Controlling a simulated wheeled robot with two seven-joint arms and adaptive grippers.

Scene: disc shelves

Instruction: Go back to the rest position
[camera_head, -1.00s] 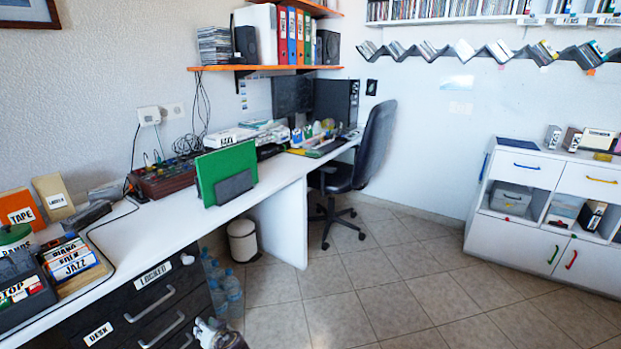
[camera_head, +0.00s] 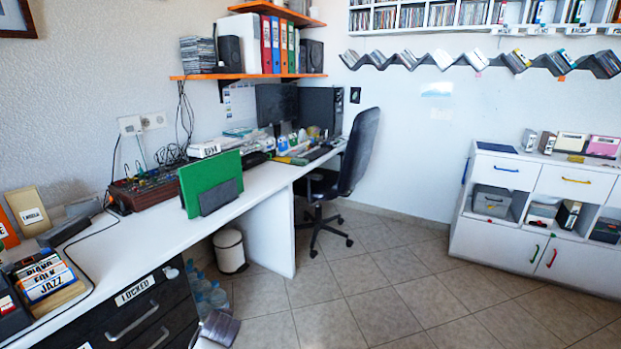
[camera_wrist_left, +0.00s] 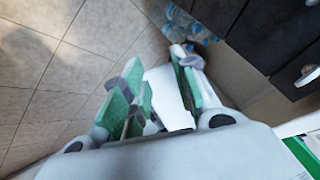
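My left gripper (camera_wrist_left: 158,60) fills the middle of the left wrist view. Its green-padded fingers stand apart, with floor tiles and bottles beyond them. A plain white shape (camera_wrist_left: 170,98) shows between the fingers near the palm; I cannot tell what it is. In the head view a dark grey, blurred piece shows at the bottom edge, in front of the desk drawers; it may be part of my left gripper, but its fingers cannot be made out. My right gripper is in neither view.
A white desk (camera_head: 140,240) with black drawers (camera_head: 130,318) runs along the left. A green panel (camera_head: 208,180) stands on it. Water bottles (camera_head: 208,292) and a bin (camera_head: 229,251) stand beside the drawers. An office chair (camera_head: 345,170) and white cabinet (camera_head: 500,240) are farther off. Open tiled floor (camera_head: 380,295) lies between.

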